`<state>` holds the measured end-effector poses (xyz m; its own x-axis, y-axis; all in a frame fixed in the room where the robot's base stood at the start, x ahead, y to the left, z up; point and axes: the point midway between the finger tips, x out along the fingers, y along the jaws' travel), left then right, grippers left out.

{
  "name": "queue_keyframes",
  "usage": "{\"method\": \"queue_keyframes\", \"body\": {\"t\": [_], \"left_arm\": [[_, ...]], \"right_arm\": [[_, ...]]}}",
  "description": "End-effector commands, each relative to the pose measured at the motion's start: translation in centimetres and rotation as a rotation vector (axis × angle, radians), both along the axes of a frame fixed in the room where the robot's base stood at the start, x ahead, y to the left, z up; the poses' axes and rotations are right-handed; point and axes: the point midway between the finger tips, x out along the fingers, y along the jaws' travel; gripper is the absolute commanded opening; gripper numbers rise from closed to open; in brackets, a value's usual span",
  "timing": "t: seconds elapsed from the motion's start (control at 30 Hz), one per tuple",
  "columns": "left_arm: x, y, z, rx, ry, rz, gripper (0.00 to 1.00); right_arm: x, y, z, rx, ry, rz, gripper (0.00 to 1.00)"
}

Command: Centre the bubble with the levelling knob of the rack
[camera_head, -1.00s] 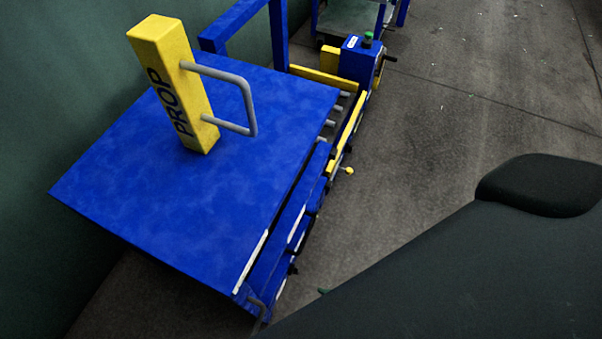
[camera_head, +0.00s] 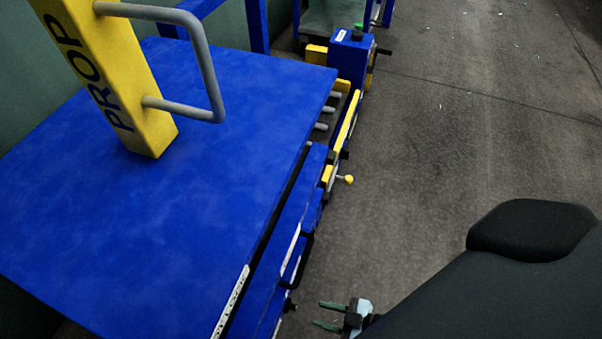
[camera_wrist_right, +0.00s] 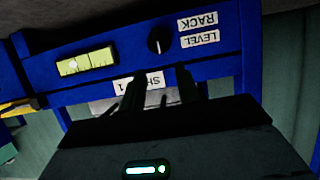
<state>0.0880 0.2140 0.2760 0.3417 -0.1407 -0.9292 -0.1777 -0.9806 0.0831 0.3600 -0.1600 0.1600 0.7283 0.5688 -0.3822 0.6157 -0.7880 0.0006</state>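In the right wrist view, the black levelling knob (camera_wrist_right: 159,41) sits on a blue rack beam, beside upside-down labels reading RACK (camera_wrist_right: 198,22) and LEVEL (camera_wrist_right: 200,39). A yellow-green bubble vial (camera_wrist_right: 87,62) is to the left of the knob. A pale spot that looks like the bubble (camera_wrist_right: 72,65) is toward the vial's left end, off centre. My right gripper (camera_wrist_right: 160,82) is open and empty, its fingers apart and just below the knob in that view, not touching it. In the head view, my right gripper (camera_head: 320,315) points at the rack's right side. My left gripper is out of view.
A yellow post marked PROP (camera_head: 115,80) with a grey handle stands on the blue top (camera_head: 170,190). A yellow-tipped lever (camera_head: 346,180) sticks out from the rack side. A blue box with a green button (camera_head: 350,50) stands behind. The floor (camera_head: 460,130) at right is clear.

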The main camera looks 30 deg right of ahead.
Motion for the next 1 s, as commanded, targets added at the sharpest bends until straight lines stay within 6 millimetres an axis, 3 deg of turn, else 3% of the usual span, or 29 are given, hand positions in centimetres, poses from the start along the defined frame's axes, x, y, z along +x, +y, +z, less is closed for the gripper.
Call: {"method": "queue_keyframes", "body": {"t": [0.5, 0.9, 1.0], "left_arm": [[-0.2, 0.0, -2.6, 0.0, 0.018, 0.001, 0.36], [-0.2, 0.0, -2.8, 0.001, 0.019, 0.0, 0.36], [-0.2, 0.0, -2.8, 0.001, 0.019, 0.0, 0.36]], "right_arm": [[4.9, 3.8, -2.7, 0.0, 0.001, 0.0, 0.33], [5.4, 4.3, -2.8, 0.0, 0.0, -0.001, 0.33], [5.4, 4.3, -2.8, 0.0, 0.0, -0.001, 0.21]]}}
